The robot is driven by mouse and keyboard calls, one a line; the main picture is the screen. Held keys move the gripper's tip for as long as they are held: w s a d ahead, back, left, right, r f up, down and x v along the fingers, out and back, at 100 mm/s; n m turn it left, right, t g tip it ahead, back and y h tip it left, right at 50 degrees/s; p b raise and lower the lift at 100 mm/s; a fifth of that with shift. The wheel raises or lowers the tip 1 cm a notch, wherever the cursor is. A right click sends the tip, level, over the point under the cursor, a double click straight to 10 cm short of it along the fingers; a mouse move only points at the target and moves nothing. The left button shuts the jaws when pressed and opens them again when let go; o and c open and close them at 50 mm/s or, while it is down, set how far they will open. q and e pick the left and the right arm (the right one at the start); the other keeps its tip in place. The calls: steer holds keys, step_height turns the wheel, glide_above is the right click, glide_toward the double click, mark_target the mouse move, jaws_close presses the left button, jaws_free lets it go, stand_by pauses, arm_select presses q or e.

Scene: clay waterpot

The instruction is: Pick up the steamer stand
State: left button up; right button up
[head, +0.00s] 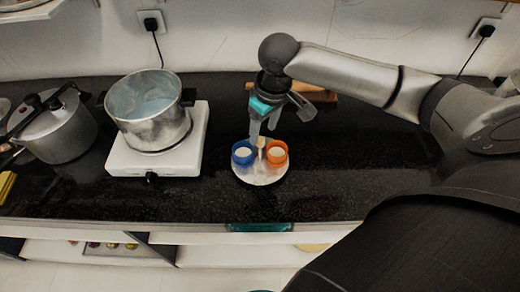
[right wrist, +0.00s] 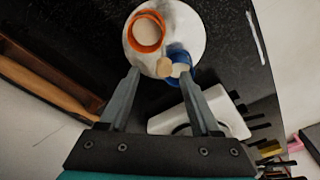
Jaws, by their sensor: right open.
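The steamer stand (head: 262,178) is a round, pale plate on the dark counter. It carries a blue cup (head: 243,153), an orange cup (head: 277,153) and a small wooden knob (head: 261,144) between them. My right gripper (head: 262,136) points down over the middle of the stand, with its fingers open. In the right wrist view, the knob (right wrist: 164,67) appears between the two open fingertips (right wrist: 160,76), with the stand's plate (right wrist: 183,22) beyond. I cannot tell whether the fingers touch the knob. My left gripper is not in view.
A metal pot (head: 150,105) sits on a white hotplate (head: 120,158) to the left, with a pressure cooker (head: 58,130) farther left. A wooden piece (head: 315,92) lies behind my right gripper. The counter (head: 350,180) right of the stand is clear.

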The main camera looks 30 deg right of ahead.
mark_target(260, 139)
steer(key=f, duration=0.1)
steer(key=f+b, duration=0.1)
steer(key=f, duration=0.2)
steer(key=shift+w+a+f, duration=0.2)
steer(key=shift+a+f, duration=0.05)
steer(key=shift+a, duration=0.15)
steer(key=shift+r, duration=0.1)
jaws_close()
stand_by(0.9)
